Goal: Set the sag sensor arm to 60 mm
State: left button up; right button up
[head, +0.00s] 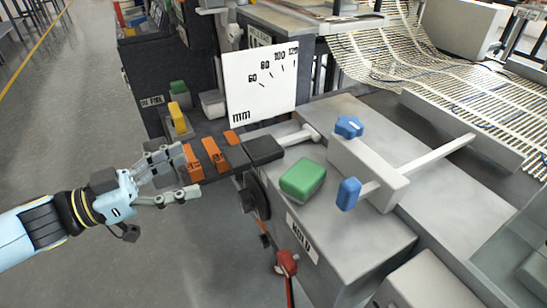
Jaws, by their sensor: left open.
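My left gripper (183,172) comes in from the left and is open. Its fingers are around or just beside the left end of a dark bar with orange bands (212,156), which looks like the sag sensor arm; I cannot tell whether they touch it. The bar runs right to a black block (263,148) by a pale rod. Behind it stands a white scale plate (259,96) marked mm, with 60, 80, 100 and a partly hidden higher number. A small orange tab (231,137) shows at the plate's lower edge. No clear pointer reading is visible. My right gripper is not in view.
A grey machine housing (345,240) carries a green block (303,179) and a pale bracket with blue knobs (348,127). A red-handled lever (287,263) stands below. A pale mesh (420,70) lies at the back right. The floor on the left is clear.

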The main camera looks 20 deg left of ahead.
aim_at(226, 158)
pick_arm(q)
jog(key=x, duration=0.8)
jog(key=shift+w+d+f, duration=0.15)
jog(key=shift+w+f, duration=0.15)
jog(key=shift+w, duration=0.1)
jog(key=shift+w+d, duration=0.45)
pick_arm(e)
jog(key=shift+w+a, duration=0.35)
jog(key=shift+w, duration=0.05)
